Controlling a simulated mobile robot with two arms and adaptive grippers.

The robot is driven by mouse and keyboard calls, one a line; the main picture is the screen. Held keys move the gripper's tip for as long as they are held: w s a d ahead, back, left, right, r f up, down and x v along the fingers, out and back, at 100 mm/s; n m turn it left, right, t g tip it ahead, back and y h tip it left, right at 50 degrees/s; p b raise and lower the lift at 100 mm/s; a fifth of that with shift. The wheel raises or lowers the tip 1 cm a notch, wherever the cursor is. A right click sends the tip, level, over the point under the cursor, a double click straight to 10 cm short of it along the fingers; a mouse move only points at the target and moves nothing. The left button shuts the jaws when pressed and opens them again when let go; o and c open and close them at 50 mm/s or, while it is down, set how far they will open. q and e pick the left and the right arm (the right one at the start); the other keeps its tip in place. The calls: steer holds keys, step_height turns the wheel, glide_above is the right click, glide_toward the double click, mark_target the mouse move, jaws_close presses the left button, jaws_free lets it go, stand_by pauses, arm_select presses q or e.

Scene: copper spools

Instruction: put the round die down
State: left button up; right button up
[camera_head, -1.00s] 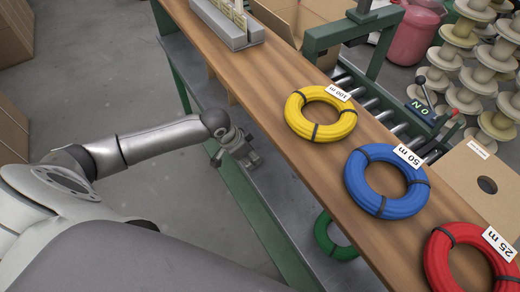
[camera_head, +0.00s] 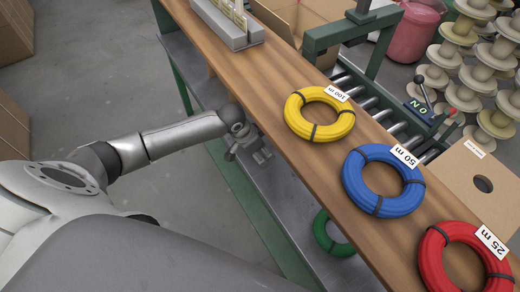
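My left gripper (camera_head: 250,150) hangs from the end of my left arm, beside the near long edge of the wooden bench top (camera_head: 290,165). It is small and grey in this view, and I cannot make out whether its fingers are apart or closed on something. I do not see a round die anywhere in the view. My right gripper is not in view.
Yellow (camera_head: 297,119), blue (camera_head: 353,180) and red (camera_head: 432,260) coils lie on the bench top. A green coil (camera_head: 322,236) sits lower, on the shelf (camera_head: 285,200). A grey block (camera_head: 230,32) stands at the far end. Rollers and several spools are beyond.

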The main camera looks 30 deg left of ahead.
arm_select(q)
steer(key=shift+r, duration=0.1)
steer(key=shift+s+a+r, duration=0.15)
steer(key=shift+r, duration=0.35)
steer(key=v, duration=0.5)
steer(key=shift+b, duration=0.35)
steer(key=shift+s+a+r, duration=0.15)
steer(key=shift+s+r, duration=0.1)
steer(key=shift+r, duration=0.45)
